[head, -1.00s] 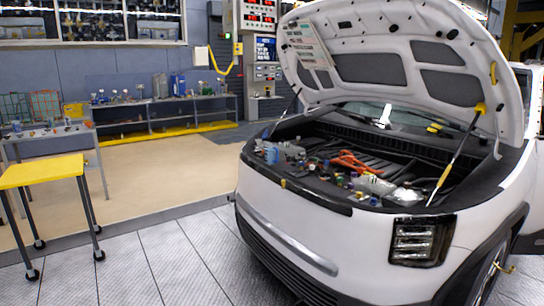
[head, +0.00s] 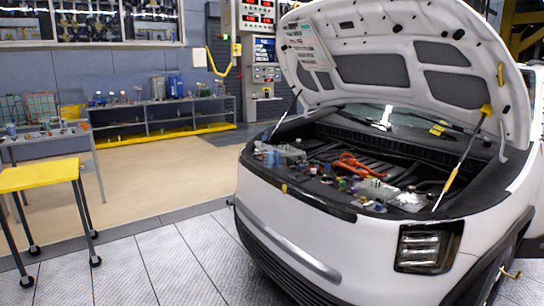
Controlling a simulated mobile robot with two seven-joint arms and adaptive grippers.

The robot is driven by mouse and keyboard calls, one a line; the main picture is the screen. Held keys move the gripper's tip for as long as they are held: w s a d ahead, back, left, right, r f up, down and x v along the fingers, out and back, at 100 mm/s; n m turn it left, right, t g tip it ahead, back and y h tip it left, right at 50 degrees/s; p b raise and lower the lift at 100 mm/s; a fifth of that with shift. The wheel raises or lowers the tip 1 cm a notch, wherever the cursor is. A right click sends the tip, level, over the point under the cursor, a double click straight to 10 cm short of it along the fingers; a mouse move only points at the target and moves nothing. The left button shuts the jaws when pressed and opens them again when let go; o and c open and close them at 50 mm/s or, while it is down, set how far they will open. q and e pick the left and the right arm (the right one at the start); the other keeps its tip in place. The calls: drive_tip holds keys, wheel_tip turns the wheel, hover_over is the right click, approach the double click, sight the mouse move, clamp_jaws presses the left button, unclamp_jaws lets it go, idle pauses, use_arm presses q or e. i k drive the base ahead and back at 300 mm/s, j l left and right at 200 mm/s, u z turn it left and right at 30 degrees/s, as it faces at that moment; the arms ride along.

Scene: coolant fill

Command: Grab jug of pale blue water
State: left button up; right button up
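I cannot pick out the jug of pale blue water with certainty. A small bluish container (head: 271,157) sits at the left front of the car's open engine bay, but it is too small to tell what it is. A small blue item (head: 11,131) stands on the grey bench at the left edge, also too small to identify. Blue containers (head: 175,86) stand on the long low shelf at the back wall. Neither of my grippers shows in the head view.
A white car (head: 300,215) with its hood (head: 405,65) raised fills the right side. A yellow-topped wheeled table (head: 40,174) stands at the left, near the grey bench (head: 50,134). The low shelf (head: 180,119) lines the back wall. The floor between table and car is clear.

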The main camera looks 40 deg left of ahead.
sight(271, 158)
drive_tip(key=i+j, duration=0.15)
drive_tip(key=j, duration=0.2)
drive_tip(key=i+j+z, duration=0.1)
drive_tip(key=j, duration=0.2)
drive_tip(key=i+j, duration=0.2)
drive_tip(key=j, duration=0.15)
drive_tip(key=i+j, duration=0.15)
drive_tip(key=j, duration=0.2)
drive_tip(key=i+j+z, duration=0.1)
drive_tip(key=j, duration=0.25)
drive_tip(key=i+j, duration=0.2)
drive_tip(key=j, duration=0.15)
drive_tip(key=z, duration=0.05)
